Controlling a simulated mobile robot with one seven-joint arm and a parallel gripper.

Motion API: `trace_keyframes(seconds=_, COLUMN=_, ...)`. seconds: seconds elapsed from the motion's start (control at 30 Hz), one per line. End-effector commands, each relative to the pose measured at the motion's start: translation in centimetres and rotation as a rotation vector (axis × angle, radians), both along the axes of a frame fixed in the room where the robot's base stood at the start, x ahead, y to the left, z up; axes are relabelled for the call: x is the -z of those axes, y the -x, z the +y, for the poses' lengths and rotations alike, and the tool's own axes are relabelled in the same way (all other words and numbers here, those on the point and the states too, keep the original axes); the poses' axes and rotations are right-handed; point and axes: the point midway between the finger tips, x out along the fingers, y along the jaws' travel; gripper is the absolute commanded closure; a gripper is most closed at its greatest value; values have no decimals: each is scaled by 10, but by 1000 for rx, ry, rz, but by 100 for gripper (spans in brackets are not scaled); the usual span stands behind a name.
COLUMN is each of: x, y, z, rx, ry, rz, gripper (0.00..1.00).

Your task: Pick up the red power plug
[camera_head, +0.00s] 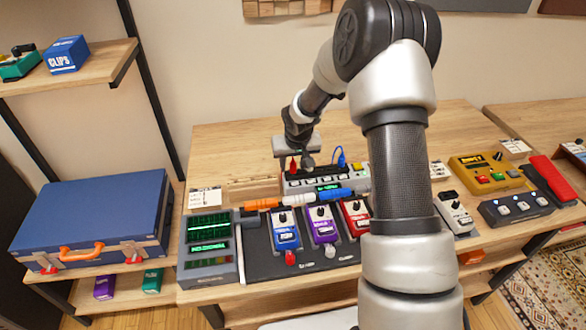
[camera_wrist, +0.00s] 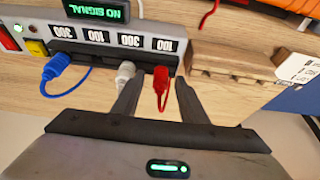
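The red power plug (camera_wrist: 161,78) sits in a socket on the side of a grey power strip (camera_wrist: 98,48), with a short red cord hanging from it. It also shows as a small red shape (camera_head: 292,165) at the back of the table in the head view. My gripper (camera_wrist: 157,84) is open, with its fingers apart on either side of the red plug. I see no clear contact. In the head view, my gripper (camera_head: 302,160) is just above the strip, and its fingers are mostly hidden.
A white plug (camera_wrist: 126,72) is close beside my left finger in the wrist view. A blue plug (camera_wrist: 55,66) is farther left. A wooden block (camera_wrist: 232,62) lies right of the strip. Several pedals, including a purple one (camera_head: 322,227), stand in front on the table.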

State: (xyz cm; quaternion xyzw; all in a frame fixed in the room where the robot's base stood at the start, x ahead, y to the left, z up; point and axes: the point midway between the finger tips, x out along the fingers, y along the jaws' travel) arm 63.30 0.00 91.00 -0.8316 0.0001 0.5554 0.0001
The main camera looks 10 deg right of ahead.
Motion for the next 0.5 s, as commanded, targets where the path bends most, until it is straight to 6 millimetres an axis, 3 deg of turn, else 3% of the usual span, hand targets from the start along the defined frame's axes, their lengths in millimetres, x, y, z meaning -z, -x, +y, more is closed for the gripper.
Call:
trace_keyframes(seconds=0.07, x=0, y=0, z=0, rx=0, ry=0, rz=0, gripper=61)
trace_keyframes(seconds=0.3, x=0, y=0, z=0, rx=0, ry=0, rz=0, gripper=100)
trace_keyframes(seconds=0.5, x=0, y=0, z=0, rx=0, ry=0, rz=0, gripper=100)
